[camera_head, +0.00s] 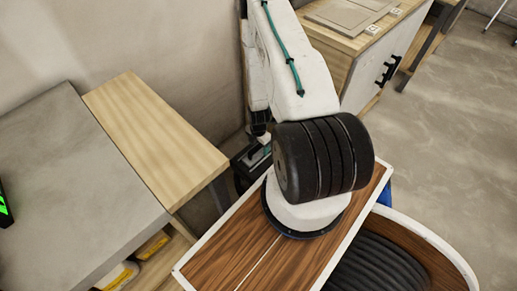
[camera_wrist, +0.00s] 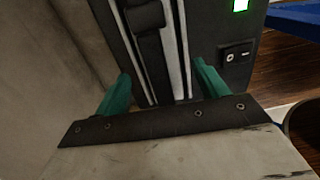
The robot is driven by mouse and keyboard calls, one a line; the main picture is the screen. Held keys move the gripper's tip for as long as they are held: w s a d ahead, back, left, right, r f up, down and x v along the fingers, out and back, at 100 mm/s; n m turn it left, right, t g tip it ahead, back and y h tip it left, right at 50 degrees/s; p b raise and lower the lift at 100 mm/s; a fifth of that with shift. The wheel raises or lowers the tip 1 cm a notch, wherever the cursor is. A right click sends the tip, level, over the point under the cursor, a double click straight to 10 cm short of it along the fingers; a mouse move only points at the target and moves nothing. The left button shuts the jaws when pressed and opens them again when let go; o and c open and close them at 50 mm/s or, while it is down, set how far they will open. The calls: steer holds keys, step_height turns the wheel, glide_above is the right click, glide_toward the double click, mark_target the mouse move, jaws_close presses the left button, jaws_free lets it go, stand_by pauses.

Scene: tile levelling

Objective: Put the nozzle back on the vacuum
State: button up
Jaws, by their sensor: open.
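My gripper (camera_wrist: 160,86) is open, its two teal fingers spread apart in the wrist view. Ahead of it is a dark box-shaped unit (camera_wrist: 224,74), which looks like the vacuum, with a rocker switch (camera_wrist: 238,54) and a lit green display (camera_wrist: 240,5). A black upright part (camera_wrist: 150,50) between pale grey rails shows between the fingers; I cannot tell if it is the nozzle, nor whether the fingers touch it. In the head view, a dark unit (camera_head: 243,177) stands low by the wall, partly hidden by my arm.
A wooden-topped bench (camera_head: 155,125) and a grey slab surface (camera_head: 65,180) lie on the left. A cabinet (camera_head: 375,75) with black handles and tiles on top stands at the back right. The wall is close on the left in the wrist view. Floor at right is open.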

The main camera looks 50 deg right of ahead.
mark_target(258, 145)
step_height(258, 145, up, 9)
steer(key=shift+f, duration=0.2)
steer(key=w+a+r+m, duration=0.2)
steer(key=r, duration=0.7)
steer(key=w+a+r+m, duration=0.2)
steer(key=w+r, duration=0.1)
steer(key=r, duration=0.5)
steer(key=w+a+r+m, duration=0.2)
steer(key=r, duration=0.7)
steer(key=s+a+r+m, duration=0.2)
steer(key=a+r, duration=0.2)
steer(key=r, duration=0.4)
steer(key=s+a+r+m, duration=0.2)
steer(key=a+r, duration=0.3)
steer(key=r, duration=0.2)
steer(key=s+a+r+m, duration=0.3)
steer(key=s+a+r, duration=0.2)
steer(key=s+r, duration=0.2)
steer(key=s+a+r+m+t, duration=0.1)
steer(key=s+a+r+m, duration=0.3)
steer(key=s+r, duration=0.3)
steer(key=s, duration=0.4)
steer(key=shift+s+a, duration=0.35)
